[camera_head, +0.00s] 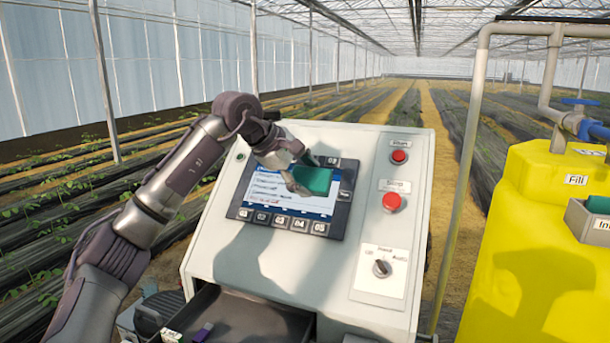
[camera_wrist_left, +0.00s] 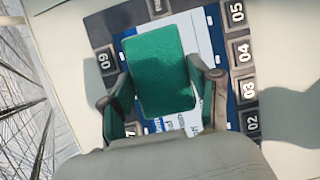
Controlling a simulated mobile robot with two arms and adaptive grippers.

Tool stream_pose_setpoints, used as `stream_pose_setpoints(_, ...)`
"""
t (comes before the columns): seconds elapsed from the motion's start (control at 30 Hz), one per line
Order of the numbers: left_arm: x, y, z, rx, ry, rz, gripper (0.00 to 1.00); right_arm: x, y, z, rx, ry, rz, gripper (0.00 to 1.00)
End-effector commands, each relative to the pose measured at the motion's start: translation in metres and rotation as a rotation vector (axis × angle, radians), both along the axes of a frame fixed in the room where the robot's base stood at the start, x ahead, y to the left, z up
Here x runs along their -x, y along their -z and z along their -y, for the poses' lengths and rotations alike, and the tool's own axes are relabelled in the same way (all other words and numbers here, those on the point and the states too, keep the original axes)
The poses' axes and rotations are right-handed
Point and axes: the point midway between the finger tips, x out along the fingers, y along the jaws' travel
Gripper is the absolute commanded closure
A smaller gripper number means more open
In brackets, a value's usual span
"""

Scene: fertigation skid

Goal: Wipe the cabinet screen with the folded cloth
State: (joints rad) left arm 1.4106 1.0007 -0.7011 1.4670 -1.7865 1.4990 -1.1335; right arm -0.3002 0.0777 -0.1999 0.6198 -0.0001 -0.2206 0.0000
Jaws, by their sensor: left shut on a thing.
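The folded cloth (camera_head: 313,180) is a green rectangular pad held in front of the upper right part of the cabinet screen (camera_head: 268,188). My left gripper (camera_head: 297,180) is shut on it. In the left wrist view the cloth (camera_wrist_left: 160,75) sits between the two fingers of my left gripper (camera_wrist_left: 163,100), and the screen (camera_wrist_left: 205,40) shows behind it. The cloth covers part of the screen; whether it touches the glass I cannot tell. The screen has a blue and white display with text lines and numbered keys around it. My right gripper is not in view.
The grey cabinet (camera_head: 300,260) has a red Start button (camera_head: 399,157), a red Stop button (camera_head: 392,202) and a rotary switch (camera_head: 382,268). An open dark drawer (camera_head: 245,318) is below. A yellow tank (camera_head: 530,250) and grey pipes (camera_head: 475,110) stand at the right.

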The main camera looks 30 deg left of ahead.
Motion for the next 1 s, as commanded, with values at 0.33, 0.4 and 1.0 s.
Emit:
stream_pose_setpoints(0.33, -0.005, -0.002, 0.025, -0.001, 0.002, 0.001, 0.66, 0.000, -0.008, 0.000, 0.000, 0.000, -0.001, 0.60)
stream_pose_setpoints(0.4, -0.007, -0.002, 0.032, 0.000, 0.004, 0.001, 0.66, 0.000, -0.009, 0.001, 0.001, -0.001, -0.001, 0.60)
stream_pose_setpoints(1.0, -0.006, 0.002, 0.025, 0.004, 0.010, -0.002, 0.71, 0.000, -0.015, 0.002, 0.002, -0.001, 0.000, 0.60)
